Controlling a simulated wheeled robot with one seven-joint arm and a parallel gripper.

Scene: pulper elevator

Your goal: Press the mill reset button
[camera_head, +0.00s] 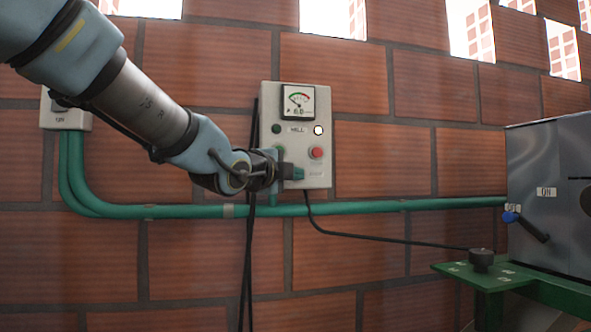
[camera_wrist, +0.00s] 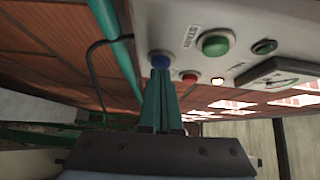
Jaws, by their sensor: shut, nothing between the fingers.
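The mill control box (camera_head: 295,98) is a pale panel on the brick wall, with a gauge and the label "MILL". In the wrist view a blue button (camera_wrist: 160,57) is right at the tips of my gripper (camera_wrist: 160,76). I cannot tell whether they touch or whether the button is pressed in. In the head view my gripper (camera_head: 296,172) is in front of the box's lower part and hides the blue button. Its teal fingers are shut with nothing between them. No reset label is readable.
A red button (camera_head: 315,152) and a lit white lamp (camera_head: 318,130) are on the box; a green button (camera_wrist: 215,43) shows in the wrist view. A green conduit (camera_head: 370,207) runs below. A grey machine (camera_head: 550,180) on a green frame stands right.

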